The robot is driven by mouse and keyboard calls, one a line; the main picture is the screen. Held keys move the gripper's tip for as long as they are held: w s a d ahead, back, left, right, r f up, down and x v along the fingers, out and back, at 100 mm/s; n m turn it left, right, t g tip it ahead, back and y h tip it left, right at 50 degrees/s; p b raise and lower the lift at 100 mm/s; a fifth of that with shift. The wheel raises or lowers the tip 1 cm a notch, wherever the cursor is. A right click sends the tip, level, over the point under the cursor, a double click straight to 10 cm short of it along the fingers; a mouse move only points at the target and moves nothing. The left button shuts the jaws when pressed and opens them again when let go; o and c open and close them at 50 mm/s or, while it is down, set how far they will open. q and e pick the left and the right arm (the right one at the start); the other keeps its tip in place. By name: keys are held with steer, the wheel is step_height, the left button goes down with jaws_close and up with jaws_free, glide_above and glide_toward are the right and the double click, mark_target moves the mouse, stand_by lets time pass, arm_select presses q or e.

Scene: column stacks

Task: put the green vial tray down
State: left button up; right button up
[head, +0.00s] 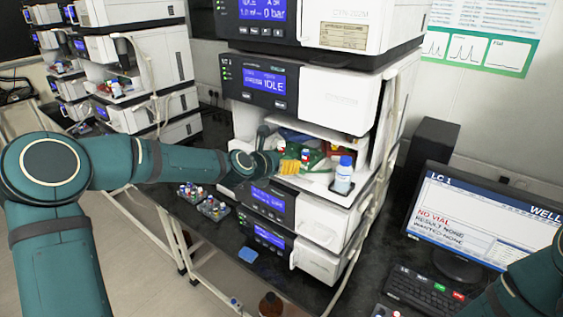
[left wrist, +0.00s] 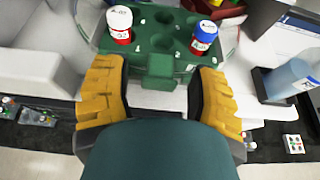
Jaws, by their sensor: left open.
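The green vial tray (left wrist: 160,42) sits on the white floor of the open LC 1 compartment. It shows small in the head view (head: 314,158), partly behind my gripper. My left gripper (left wrist: 160,98), with yellow fingers, is open. Its fingers stand on either side of the tray's green front tab (left wrist: 160,72), with gaps visible. In the head view my left gripper (head: 289,166) reaches into the compartment.
A bottle with a blue cap (head: 343,176) stands at the compartment's right front. Small racks of vials (head: 212,208) lie on the dark bench at left. A monitor (head: 480,215) and keyboard (head: 425,289) stand at right.

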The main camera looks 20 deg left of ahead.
arm_select(q)
steer(key=shift+r, duration=0.1)
steer(key=v, duration=1.2)
